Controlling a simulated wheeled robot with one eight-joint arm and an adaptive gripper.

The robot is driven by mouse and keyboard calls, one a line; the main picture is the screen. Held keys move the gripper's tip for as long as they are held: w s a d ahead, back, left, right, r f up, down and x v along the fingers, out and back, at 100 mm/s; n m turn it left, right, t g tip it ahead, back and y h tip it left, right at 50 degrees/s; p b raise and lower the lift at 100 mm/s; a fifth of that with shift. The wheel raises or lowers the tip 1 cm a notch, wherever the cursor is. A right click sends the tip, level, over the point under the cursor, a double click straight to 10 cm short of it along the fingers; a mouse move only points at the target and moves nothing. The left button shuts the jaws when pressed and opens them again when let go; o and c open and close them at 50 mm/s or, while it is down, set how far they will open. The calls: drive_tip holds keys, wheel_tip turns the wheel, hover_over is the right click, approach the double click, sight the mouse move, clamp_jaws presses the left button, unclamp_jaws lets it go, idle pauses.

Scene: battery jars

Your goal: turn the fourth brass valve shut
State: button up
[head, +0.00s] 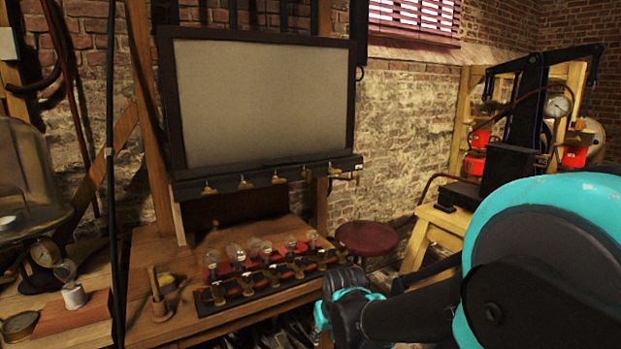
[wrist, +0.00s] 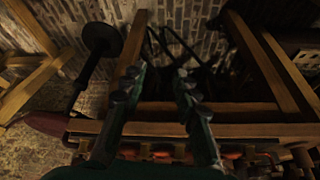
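Two rows of small brass fittings show in the head view. One row of brass fittings (head: 277,178) runs along the dark ledge below the large framed panel; another row of brass fittings (head: 272,272) sits on a dark strip at the bench front, before several glass bulbs. I cannot tell for sure which row holds the fourth valve, nor how far any is turned. My gripper (head: 345,285) is near the bench's right end, right of the front row and apart from it. In the wrist view my gripper (wrist: 160,88) has its two fingers spread with nothing between them.
A round red stool (head: 366,238) stands just right of the bench (head: 182,318). A wooden stand (head: 440,222) with dark apparatus is at the right. A dark vertical pole (head: 114,200) crosses the left side. A glass dome (head: 25,175) stands at far left.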

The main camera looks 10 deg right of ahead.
drive_tip(key=w+a+r+n+t+y, duration=0.25)
drive_tip(key=w+r, duration=0.35)
drive_tip(key=w, duration=0.3)
drive_tip(key=t+y, duration=0.2)
drive_tip(key=t, duration=0.9)
approach(310, 174)
drive_tip(key=shift+n+g, duration=0.25)
drive_tip(key=x, duration=0.9)
drive_tip(key=shift+w+r, duration=0.15)
drive_tip(key=shift+w, duration=0.1)
drive_tip(key=shift+c, duration=0.6)
clamp_jaws()
